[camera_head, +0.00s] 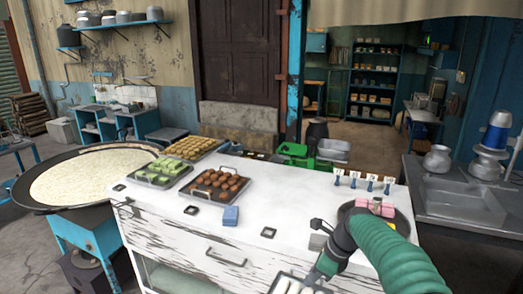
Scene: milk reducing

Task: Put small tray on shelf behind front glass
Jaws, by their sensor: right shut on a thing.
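A small metal tray (279,287) with pale pieces in it shows at the bottom edge, partly cut off. My right gripper (322,268), at the end of an arm with a green sleeve, is shut on the tray's right side and holds it in front of the white counter (262,208). The counter's front has a worn white panel with a handle (226,258). Below it is a pale glass-like front (180,277) at the lower left; the shelf behind it cannot be made out clearly. My left gripper is not in view.
On the counter stand trays of green sweets (160,169), brown sweets (218,182) and yellow sweets (190,147), a blue block (231,216) and a green scale (296,150). A wide milk pan (90,176) stands left, a sink (460,204) right.

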